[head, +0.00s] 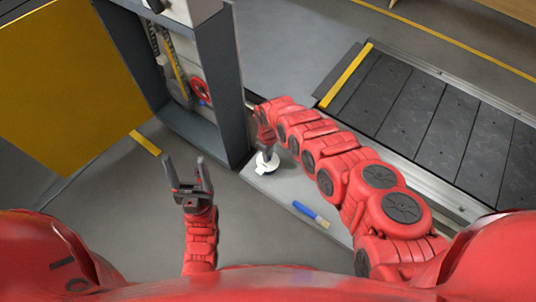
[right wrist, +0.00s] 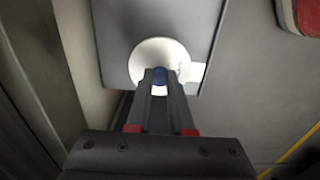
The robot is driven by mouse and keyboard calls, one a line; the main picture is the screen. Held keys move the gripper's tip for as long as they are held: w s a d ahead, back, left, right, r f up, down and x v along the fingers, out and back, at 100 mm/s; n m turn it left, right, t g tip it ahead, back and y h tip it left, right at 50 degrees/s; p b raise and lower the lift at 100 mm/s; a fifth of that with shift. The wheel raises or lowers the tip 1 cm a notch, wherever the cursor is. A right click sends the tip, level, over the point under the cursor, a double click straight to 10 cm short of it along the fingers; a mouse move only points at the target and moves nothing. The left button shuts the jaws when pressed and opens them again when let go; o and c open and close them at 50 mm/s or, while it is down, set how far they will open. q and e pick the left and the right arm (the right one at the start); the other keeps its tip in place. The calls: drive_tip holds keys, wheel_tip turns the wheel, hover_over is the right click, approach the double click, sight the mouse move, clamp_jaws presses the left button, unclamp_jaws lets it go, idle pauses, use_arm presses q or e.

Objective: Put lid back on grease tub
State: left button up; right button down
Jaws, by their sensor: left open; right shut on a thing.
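A white round lid (right wrist: 150,50) shows in the right wrist view, with a small blue part between my fingertips. My right gripper (right wrist: 160,78) is shut on the lid by that part. In the head view the white lid (head: 267,164) is at the tip of my right gripper (head: 267,150), over a grey board. I cannot make out the grease tub separately; it may be hidden under the lid, and I cannot tell whether the lid touches it. My left gripper (head: 187,174) is open and empty, pointing up, left of the board.
A brush with a blue handle (head: 312,215) lies on the grey board (head: 283,187). An open cabinet (head: 222,85) with a yellow door (head: 70,85) and hanging tools stands behind on the left. The slat conveyor (head: 430,115) runs along the right. The floor around my left gripper is clear.

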drive_tip(key=shift+c, duration=1.2)
unclamp_jaws()
drive_tip(key=shift+r, duration=0.1)
drive_tip(key=shift+r+p, duration=3.3)
drive_tip(key=shift+r, duration=0.15)
drive_tip(key=shift+c, duration=0.2)
clamp_jaws()
